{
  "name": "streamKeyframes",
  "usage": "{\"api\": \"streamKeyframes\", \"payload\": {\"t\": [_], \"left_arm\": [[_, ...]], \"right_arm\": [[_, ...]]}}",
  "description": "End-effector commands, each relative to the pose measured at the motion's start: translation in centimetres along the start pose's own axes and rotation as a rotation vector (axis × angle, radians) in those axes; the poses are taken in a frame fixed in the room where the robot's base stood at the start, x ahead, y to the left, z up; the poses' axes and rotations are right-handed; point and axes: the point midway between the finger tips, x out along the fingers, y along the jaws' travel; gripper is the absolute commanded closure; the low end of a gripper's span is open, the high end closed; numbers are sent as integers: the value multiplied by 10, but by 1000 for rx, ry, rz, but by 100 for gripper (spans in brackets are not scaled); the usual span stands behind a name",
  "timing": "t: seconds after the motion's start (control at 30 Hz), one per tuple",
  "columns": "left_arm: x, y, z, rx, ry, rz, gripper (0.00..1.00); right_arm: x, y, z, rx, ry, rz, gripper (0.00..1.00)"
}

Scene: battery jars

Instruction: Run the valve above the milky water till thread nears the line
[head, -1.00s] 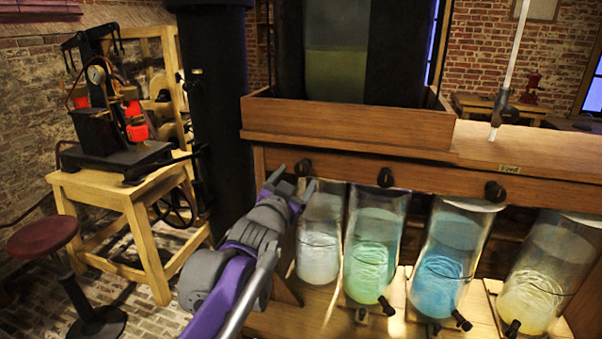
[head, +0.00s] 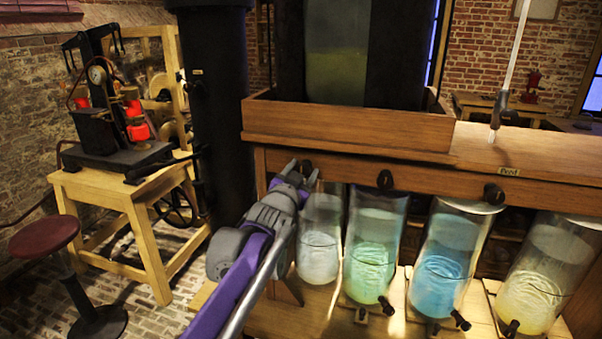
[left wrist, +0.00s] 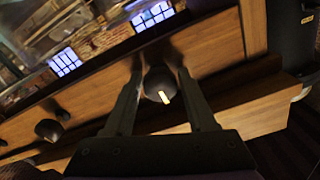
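The milky, whitish water stands in the leftmost glass jar (head: 320,215) in the head view, under the wooden rail. A thin dark line circles this jar near the water's top; I cannot make out a thread of water falling into it. The valve above it is a dark round knob (head: 307,168) on the rail, partly hidden by my left gripper (head: 301,172). In the left wrist view, the knob (left wrist: 157,82) with a pale mark sits between the two fingers of my left gripper (left wrist: 159,72). The fingers are apart around it; a firm hold does not show. My right gripper is out of view.
Jars with green (head: 372,250), blue (head: 440,270) and yellow (head: 532,285) water stand to the right. Two other knobs (head: 385,179) (head: 493,193) sit on the rail. A work stand (head: 130,190) and stool (head: 45,234) are at left.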

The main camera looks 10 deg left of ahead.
Motion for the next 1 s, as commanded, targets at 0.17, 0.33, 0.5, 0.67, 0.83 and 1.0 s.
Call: {"api": "streamKeyframes", "payload": {"t": [0.17,0.33,0.5,0.67,0.83,1.0], "left_arm": [[0,0,0,0,0,0,78],[0,0,0,0,0,0,100],[0,0,1,-100,0,0,100],[0,0,1,-352,-1,0,100],[0,0,1,-562,0,0,100],[0,0,0,-616,0,0,100]], "right_arm": [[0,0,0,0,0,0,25],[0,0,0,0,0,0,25],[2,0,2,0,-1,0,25],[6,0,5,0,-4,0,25],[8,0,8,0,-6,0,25],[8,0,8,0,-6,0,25]]}}
